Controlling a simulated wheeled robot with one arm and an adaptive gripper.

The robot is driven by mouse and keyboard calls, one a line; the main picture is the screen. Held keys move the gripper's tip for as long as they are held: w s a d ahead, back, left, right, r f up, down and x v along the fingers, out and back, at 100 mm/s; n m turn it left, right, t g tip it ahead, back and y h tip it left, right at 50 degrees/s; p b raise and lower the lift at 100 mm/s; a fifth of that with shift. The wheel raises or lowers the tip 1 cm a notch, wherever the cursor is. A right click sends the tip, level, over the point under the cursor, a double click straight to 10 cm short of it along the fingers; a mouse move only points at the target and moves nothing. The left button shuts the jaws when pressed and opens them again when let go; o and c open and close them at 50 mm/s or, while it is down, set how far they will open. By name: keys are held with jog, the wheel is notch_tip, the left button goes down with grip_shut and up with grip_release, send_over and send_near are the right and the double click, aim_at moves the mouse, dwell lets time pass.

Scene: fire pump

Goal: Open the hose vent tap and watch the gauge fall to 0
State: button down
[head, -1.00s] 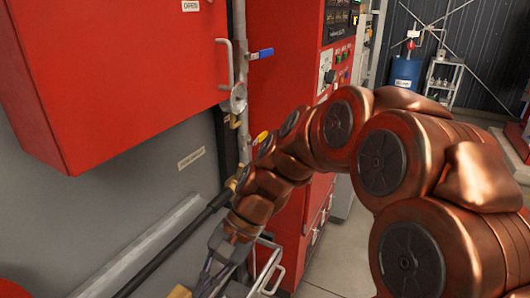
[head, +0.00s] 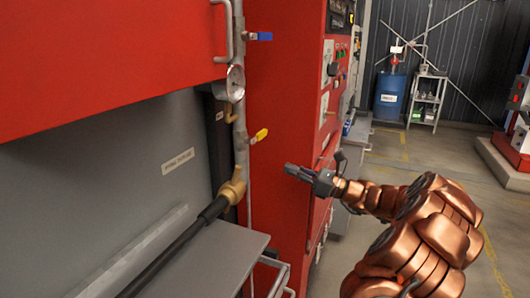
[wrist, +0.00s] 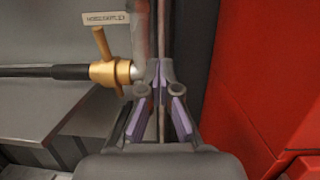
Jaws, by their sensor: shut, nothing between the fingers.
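A small tap with a yellow lever (head: 259,136) sits on the vertical pipe; the lever points out to the right and slightly up. I cannot tell for sure that it is the hose vent tap. The round gauge (head: 235,79) is above it on the same pipe; its needle is too small to read. My gripper (head: 287,169) is shut and empty, to the right of and below the yellow lever in the head view. In the wrist view my gripper's fingertips (wrist: 158,75) meet in front of the pipe, right of the brass coupling (wrist: 110,72).
A black hose (head: 165,248) runs to the brass coupling, above a grey ledge (head: 225,255). A blue lever (head: 258,36) is higher on the pipe. The red cabinet (head: 285,100) stands right behind the pipe. Open floor (head: 400,155) lies farther right.

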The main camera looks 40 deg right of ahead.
aim_at(259, 137)
jog(key=d, duration=0.1)
jog(key=d+m+t+h, duration=0.1)
jog(key=shift+s+d+f, duration=0.15)
jog(key=shift+d+f, duration=0.1)
jog(key=shift+d, duration=0.05)
jog(key=w+a+r+p, duration=0.2)
jog(key=w+a+r, duration=0.3)
jog(key=w, duration=0.3)
jog(key=shift+w+r, duration=0.2)
jog(key=shift+r, duration=0.5)
